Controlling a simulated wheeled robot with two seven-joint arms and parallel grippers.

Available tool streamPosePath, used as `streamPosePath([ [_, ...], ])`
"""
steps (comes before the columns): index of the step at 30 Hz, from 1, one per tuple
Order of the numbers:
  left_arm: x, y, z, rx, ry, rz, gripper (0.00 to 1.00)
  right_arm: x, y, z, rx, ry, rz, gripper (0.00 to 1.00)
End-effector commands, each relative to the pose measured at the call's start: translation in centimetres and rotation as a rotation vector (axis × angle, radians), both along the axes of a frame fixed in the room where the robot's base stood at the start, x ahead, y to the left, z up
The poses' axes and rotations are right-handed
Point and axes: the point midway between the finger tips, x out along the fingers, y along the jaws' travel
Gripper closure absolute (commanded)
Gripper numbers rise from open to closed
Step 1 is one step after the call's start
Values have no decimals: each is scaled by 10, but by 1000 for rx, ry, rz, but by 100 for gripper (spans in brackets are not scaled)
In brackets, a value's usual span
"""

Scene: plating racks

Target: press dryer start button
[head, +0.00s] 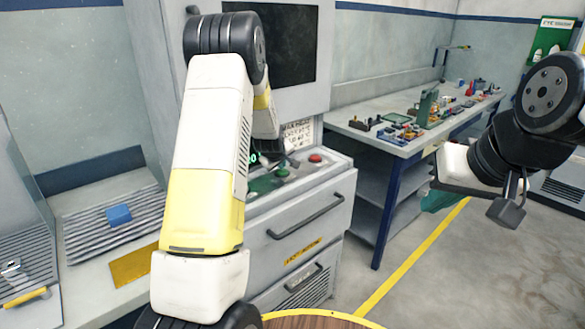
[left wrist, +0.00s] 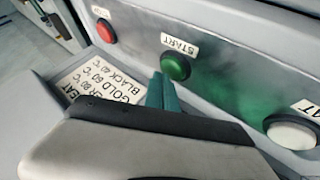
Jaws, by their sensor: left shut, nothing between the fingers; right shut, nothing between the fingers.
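The dryer's green start button (head: 282,172) is on the sloped panel of the grey machine. In the left wrist view the green start button (left wrist: 176,66) has a START label above it. My left gripper (left wrist: 160,82) has its teal fingers shut and empty, with the tips just beside the button; I cannot tell whether they touch it. In the head view my left arm hides part of the panel. My right gripper (head: 438,200) is shut and empty, out over the floor at the right, far from the panel.
A red button (head: 315,157) and a white button (left wrist: 293,132) flank the start button. A temperature card (head: 298,134) is close by. A drawer handle (head: 305,217) sticks out below. A cluttered workbench (head: 400,150) stands right; a blue block (head: 119,214) lies left.

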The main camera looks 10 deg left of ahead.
Motion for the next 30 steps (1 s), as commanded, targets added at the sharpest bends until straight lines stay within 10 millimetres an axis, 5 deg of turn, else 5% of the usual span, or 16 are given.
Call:
streamPosePath([
  [30,0,0,-9,-1,1,1,100,0,0,0,0,0,0,100],
])
